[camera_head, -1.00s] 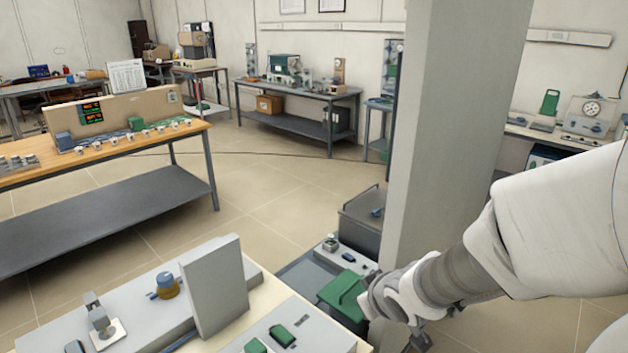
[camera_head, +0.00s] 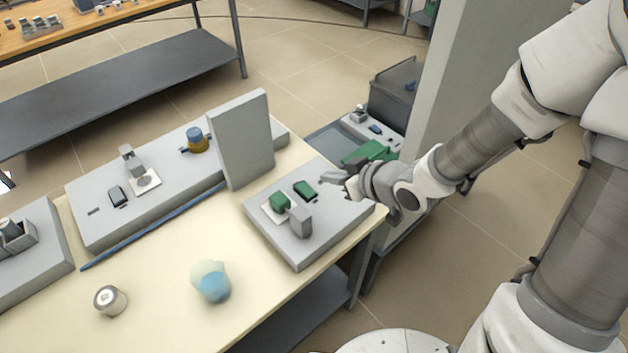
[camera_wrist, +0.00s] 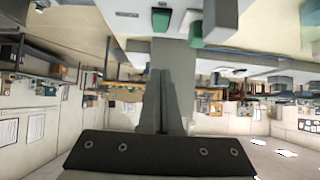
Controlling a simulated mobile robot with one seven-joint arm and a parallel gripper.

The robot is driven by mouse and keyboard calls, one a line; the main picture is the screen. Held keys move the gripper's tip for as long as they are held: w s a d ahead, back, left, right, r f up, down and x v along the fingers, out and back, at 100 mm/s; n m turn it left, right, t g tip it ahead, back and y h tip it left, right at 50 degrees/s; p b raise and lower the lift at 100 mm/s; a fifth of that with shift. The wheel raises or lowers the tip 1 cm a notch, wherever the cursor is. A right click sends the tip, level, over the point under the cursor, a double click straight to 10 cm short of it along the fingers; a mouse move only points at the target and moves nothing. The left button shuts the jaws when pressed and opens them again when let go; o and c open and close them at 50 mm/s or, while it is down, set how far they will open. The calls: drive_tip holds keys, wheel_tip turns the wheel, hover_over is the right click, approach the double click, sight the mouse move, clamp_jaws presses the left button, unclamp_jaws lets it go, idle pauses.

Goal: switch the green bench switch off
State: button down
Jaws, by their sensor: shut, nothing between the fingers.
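A grey sloped box (camera_head: 325,228) stands on the bench's right end. On it are a dark green rocker-like switch (camera_head: 306,190) and a green block (camera_head: 280,201) on a white plate, with a grey block in front. I cannot tell for sure which green part is the bench switch, nor its on or off position. My gripper (camera_head: 327,178) is shut and empty, just right of the rocker and apparently above the box. In the wrist view, the shut fingers (camera_wrist: 163,75) point toward two green parts, one small (camera_wrist: 160,19) and one larger (camera_wrist: 195,31), with a gap showing.
An upright grey panel (camera_head: 240,138) stands left of the box. A longer grey box (camera_head: 95,225) with a black rocker is farther left. A blue-white round object (camera_head: 211,281) and a small cylinder (camera_head: 110,299) stand in front. A grey pillar (camera_head: 470,90) rises behind my arm.

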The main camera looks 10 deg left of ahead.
drive_tip(key=b, duration=0.4)
hover_over(302, 187)
drive_tip(key=s+d, duration=0.2)
drive_tip(key=f, duration=0.6)
drive_tip(key=shift+w+a+f, duration=0.1)
drive_tip(key=shift+w+a, duration=0.05)
drive_tip(key=shift+w, duration=0.05)
wheel_tip(302, 187, down, 2)
drive_tip(key=shift+w+a+f, duration=0.1)
drive_tip(key=shift+w+f, duration=0.05)
drive_tip(key=shift+f, duration=0.05)
drive_tip(key=shift+w+f, duration=0.1)
drive_tip(key=shift+f, duration=0.5)
drive_tip(key=shift+a, duration=0.1)
drive_tip(key=shift+w, duration=0.1)
drive_tip(key=shift+f+h, duration=0.25)
drive_tip(key=shift+h, duration=0.05)
drive_tip(key=shift+w+a+r, duration=0.25)
drive_tip(key=shift+w+a, duration=0.25)
drive_tip(key=shift+a, duration=0.15)
